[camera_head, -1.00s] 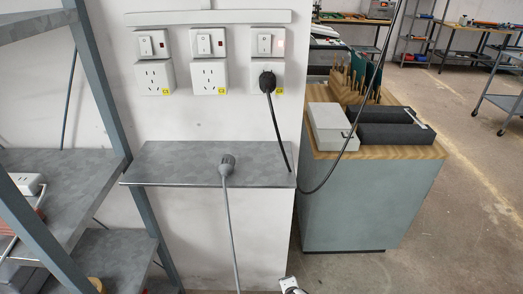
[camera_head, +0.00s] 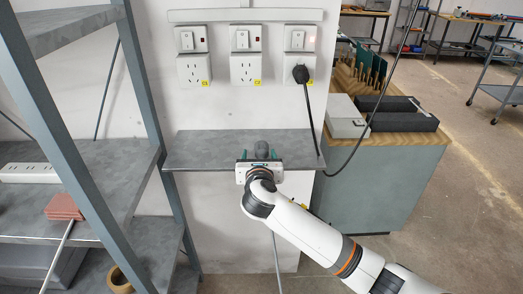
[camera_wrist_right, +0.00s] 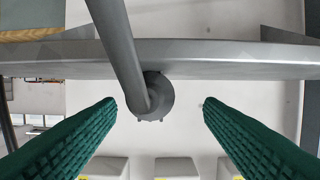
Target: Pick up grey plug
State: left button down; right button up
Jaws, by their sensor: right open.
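The grey plug (camera_head: 262,149) is on the small grey wall shelf (camera_head: 205,150), with its grey cable hanging down over the shelf's front edge. In the right wrist view the plug (camera_wrist_right: 155,97) shows round and end-on, its cable running up and across the picture. My right gripper (camera_head: 261,158) is open in front of the plug at the shelf's edge. In the right wrist view its green ridged fingers (camera_wrist_right: 160,104) stand on either side of the plug, with gaps on both sides. The gripper hides part of the plug and cable in the head view. My left gripper is not in view.
Three wall sockets hang above the shelf; a black plug (camera_head: 301,74) sits in the right one (camera_head: 299,67), its cable looping right. A grey rack (camera_head: 100,155) stands at left. A wood-topped cabinet (camera_head: 388,180) with boxes stands at right.

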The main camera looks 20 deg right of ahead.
aim_at(262, 149)
jog(key=shift+w+d+f, duration=0.1)
jog(key=shift+w+d, duration=0.15)
jog(key=shift+w, duration=0.25)
jog(key=x, duration=0.3)
jog(key=shift+w+d+f+p, duration=0.2)
jog(key=shift+d+f+p, duration=0.05)
jog(key=shift+d+p, duration=0.15)
jog(key=shift+w+f, duration=0.1)
jog(key=shift+w, duration=0.3)
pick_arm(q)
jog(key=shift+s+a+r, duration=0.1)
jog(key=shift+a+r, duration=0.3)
